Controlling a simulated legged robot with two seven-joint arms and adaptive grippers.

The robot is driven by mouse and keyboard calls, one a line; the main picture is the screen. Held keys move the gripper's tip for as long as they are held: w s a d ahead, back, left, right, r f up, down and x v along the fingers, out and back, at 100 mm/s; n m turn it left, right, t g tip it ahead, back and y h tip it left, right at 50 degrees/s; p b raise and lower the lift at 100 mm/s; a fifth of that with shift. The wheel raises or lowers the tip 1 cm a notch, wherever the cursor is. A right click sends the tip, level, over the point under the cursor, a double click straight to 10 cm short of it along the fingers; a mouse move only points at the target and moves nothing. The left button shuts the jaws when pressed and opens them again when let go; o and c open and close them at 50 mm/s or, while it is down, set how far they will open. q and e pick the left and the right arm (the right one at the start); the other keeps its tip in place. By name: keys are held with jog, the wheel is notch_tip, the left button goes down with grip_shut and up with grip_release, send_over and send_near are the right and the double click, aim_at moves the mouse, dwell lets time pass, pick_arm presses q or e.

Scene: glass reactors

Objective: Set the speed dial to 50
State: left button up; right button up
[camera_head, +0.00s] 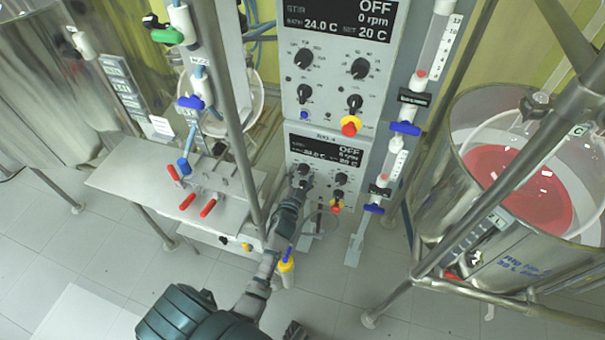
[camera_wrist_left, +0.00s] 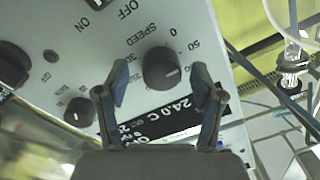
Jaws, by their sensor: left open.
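The speed dial (camera_wrist_left: 162,68) is a black round knob with a pale mark on its face, beside printed SPEED lettering and a number scale. In the wrist view my left gripper (camera_wrist_left: 161,82) is open, with one finger on each side of the dial. I cannot tell whether either finger touches it. In the head view my left gripper (camera_head: 299,184) is at the lower left of the lower control panel (camera_head: 330,180) and partly hides that corner. The panel's display (camera_head: 325,151) reads OFF and 0 rpm.
The upper control panel (camera_head: 331,98) has its own dials and a red-yellow knob (camera_head: 350,126). A glass vessel with red contents (camera_head: 520,190) stands right. Tiled floor is open at lower left.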

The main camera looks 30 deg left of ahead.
pick_arm(q)
jog(key=v, duration=1.1)
jog(key=shift+s+d, duration=0.1)
jog(key=s+d+f+n+g+h, duration=0.1)
jog(key=s+d+f+g+h, duration=0.2)
jog(key=f, duration=0.9)
jog(key=s+d+f+g, duration=0.3)
jog(key=s+f+g, duration=0.25)
jog(key=f, duration=0.75)
jog(key=s+d+f+g+h, duration=0.1)
jog(key=s+d+f+g, duration=0.1)
jog(key=s+f+g, duration=0.2)
jog(key=s+d+f+g+h, duration=0.1)
jog(key=s+d+f+g, duration=0.2)
jog(key=s+f, duration=0.8)
jog(key=s, duration=0.6)
jog(key=shift+s+g, duration=0.35)
jog(key=shift+s, duration=0.05)
